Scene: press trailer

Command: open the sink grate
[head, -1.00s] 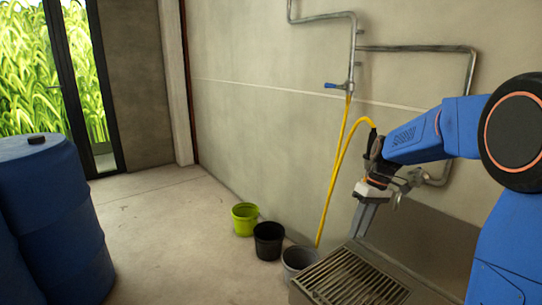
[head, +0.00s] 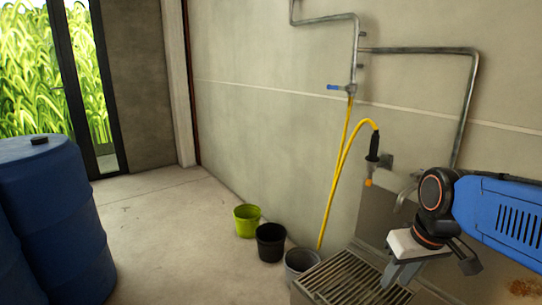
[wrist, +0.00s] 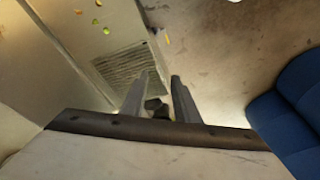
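The sink grate (head: 352,272) is a dark slatted metal panel lying flat on top of the sink in the head view. It also shows in the wrist view as a small slatted rectangle (wrist: 122,68) beyond the fingertips. My gripper (head: 396,274) hangs at the right side of the grate in the head view, with its grey fingers pointing down. In the wrist view its two fingers (wrist: 160,78) stand apart with nothing between their tips. The gripper appears well away from the grate and not touching it. Its fingers hide part of the grate's right side.
A faucet (head: 408,190) stands behind my gripper against the metal backsplash. A yellow hose with a nozzle (head: 372,165) hangs on the wall. Green (head: 246,222), black (head: 270,243) and grey (head: 301,262) buckets line the wall. Blue barrels (head: 55,220) stand left, with clear floor between.

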